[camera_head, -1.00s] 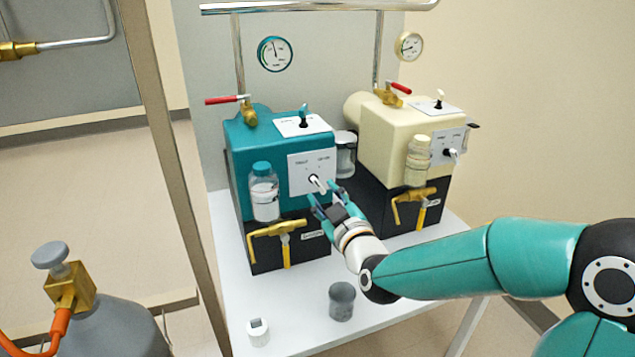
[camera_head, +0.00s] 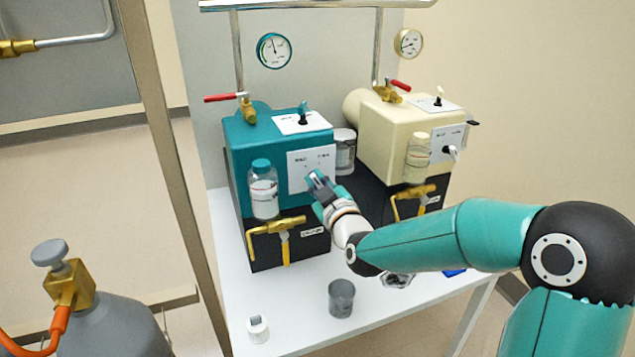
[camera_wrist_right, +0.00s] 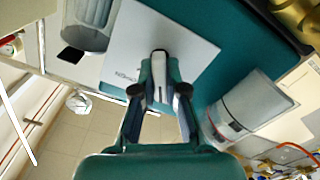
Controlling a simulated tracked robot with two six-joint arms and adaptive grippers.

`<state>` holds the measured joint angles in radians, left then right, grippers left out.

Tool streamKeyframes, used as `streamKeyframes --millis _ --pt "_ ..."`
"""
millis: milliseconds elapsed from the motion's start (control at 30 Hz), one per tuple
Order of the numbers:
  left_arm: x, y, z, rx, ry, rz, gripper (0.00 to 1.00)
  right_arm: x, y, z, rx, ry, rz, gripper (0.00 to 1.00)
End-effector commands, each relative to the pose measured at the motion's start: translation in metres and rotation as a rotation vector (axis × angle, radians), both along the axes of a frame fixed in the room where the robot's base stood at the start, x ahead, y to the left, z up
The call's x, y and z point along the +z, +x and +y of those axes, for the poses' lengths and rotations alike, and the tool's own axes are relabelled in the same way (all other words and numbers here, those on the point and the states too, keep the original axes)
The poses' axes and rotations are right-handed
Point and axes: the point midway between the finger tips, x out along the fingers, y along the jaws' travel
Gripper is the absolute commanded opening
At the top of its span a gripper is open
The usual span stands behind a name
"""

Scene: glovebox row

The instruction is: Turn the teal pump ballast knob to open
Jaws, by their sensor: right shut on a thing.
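The teal pump (camera_head: 245,165) stands on the white table, with a white label plate (camera_head: 298,178) on its front that carries the ballast knob. My right gripper (camera_head: 317,178) is at this plate and covers the knob in the head view. In the right wrist view, my right gripper (camera_wrist_right: 163,75) is shut on the ballast knob (camera_wrist_right: 160,54), whose pale end shows between the fingertips against the plate. The knob's exact angle against its markings cannot be read. My left gripper is not in view.
A clear bottle with a teal cap (camera_head: 263,190) and a brass valve (camera_head: 278,228) are at the pump's front. A cream pump (camera_head: 390,140) stands to the right. A grey cup (camera_head: 341,298) and a small white object (camera_head: 258,328) sit on the table's front part.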

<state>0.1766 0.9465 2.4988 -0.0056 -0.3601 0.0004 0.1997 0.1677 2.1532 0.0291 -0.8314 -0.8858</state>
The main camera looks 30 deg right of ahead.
Motion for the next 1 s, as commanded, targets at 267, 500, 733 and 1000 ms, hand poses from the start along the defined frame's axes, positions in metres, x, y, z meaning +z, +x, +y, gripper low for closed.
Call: streamKeyframes --millis 267,500,733,1000 --pt "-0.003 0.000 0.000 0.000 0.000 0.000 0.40 -0.002 0.000 0.001 0.003 0.015 -0.002 0.00" --pt "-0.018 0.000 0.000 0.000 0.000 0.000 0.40 -0.003 0.000 0.000 0.002 0.104 -0.025 0.00" --pt "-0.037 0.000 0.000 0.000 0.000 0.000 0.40 -0.004 -0.001 0.000 0.004 0.255 -0.061 0.00" --pt "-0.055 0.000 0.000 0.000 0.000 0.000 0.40 -0.003 -0.002 -0.002 0.001 0.420 -0.099 0.00"
